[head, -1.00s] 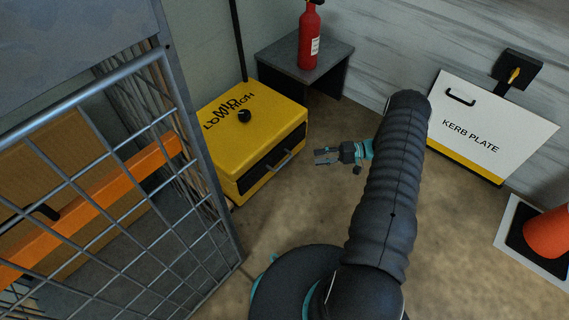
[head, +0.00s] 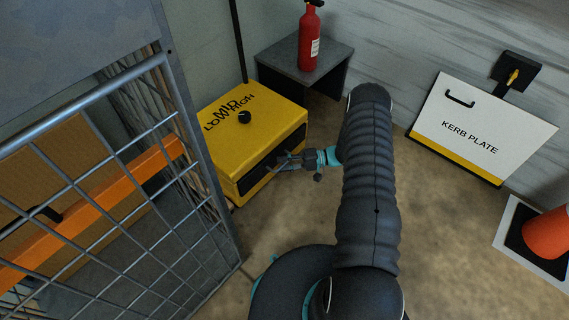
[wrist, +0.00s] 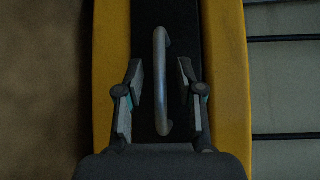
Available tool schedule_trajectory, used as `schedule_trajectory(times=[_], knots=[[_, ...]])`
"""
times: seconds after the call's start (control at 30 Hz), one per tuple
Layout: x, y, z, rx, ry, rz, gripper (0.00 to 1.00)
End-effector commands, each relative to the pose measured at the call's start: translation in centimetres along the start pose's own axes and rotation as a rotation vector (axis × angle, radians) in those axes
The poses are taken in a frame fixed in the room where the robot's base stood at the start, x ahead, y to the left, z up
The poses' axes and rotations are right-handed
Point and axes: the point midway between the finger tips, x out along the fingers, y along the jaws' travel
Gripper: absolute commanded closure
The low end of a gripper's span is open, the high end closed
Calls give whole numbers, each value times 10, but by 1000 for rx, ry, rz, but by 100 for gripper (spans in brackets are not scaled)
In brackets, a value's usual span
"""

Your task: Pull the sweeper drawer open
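The sweeper is a yellow box (head: 225,150) with a black knob on top, standing on the floor beside the mesh cage. Its dark drawer front (wrist: 178,30) carries a grey bar handle (wrist: 161,80). My gripper (head: 287,160) is at the drawer front in the head view and partly hides the handle there. In the wrist view my gripper (wrist: 160,85) is open, with one finger on each side of the handle. Gaps show between the handle and both fingers. The drawer looks shut.
A mesh cage (head: 110,170) with an orange bar stands on the left. A grey table (head: 325,55) with a red fire extinguisher (head: 309,38) is behind the sweeper. A white kerb plate (head: 480,120) leans on the right wall, near an orange cone (head: 548,232).

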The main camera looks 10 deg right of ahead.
Motion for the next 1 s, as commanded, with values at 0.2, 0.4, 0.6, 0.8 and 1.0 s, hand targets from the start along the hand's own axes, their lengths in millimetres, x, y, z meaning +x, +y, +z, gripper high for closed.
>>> schedule_trajectory(times=[0.2,0.4,0.6,0.8,1.0], knots=[[2,0,0,0,0,0,63],[2,0,0,0,0,0,93],[2,0,0,0,0,0,100],[0,1,2,0,0,0,100],[-11,4,16,0,-5,0,100]])
